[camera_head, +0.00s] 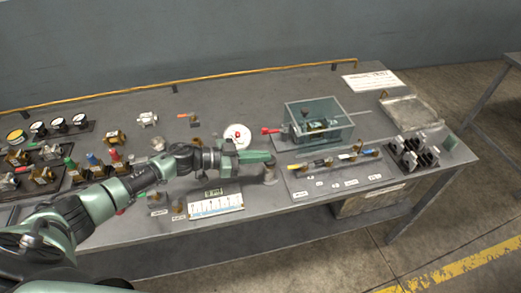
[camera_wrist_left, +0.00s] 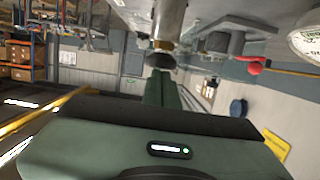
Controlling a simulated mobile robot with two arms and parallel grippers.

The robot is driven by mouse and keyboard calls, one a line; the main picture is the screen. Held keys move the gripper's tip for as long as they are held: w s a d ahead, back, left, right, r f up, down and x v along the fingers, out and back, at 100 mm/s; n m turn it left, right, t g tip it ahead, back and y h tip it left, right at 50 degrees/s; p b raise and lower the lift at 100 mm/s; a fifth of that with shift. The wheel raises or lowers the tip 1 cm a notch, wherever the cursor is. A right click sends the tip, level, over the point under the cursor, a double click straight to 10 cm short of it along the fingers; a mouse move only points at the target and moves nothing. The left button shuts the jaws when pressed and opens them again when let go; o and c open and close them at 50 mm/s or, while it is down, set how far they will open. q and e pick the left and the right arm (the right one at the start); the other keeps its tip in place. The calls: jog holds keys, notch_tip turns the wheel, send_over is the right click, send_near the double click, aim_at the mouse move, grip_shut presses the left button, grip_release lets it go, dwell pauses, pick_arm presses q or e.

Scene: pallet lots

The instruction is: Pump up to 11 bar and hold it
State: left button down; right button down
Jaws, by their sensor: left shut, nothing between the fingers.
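My left gripper (camera_head: 272,160) reaches in from the left over the bench, with its fingers shut and empty. A short metal post (camera_head: 268,175) stands at its fingertips; I cannot tell whether they touch. In the left wrist view, the shut green fingers (camera_wrist_left: 165,92) point at a metal cylinder (camera_wrist_left: 160,18) with a brass collar and a dark end. A round white gauge (camera_head: 237,133) lies just behind the gripper, and part of it shows in the wrist view (camera_wrist_left: 308,38). Its reading is too small to tell. My right gripper is not in view.
A panel with coloured handles (camera_head: 335,175) lies to the right. A white scale card (camera_head: 215,206) lies in front. Valves and small gauges (camera_head: 58,125) crowd the left side.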

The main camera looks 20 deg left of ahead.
pick_arm(q)
jog(key=shift+s+f, duration=0.15)
jog(key=shift+f, duration=0.15)
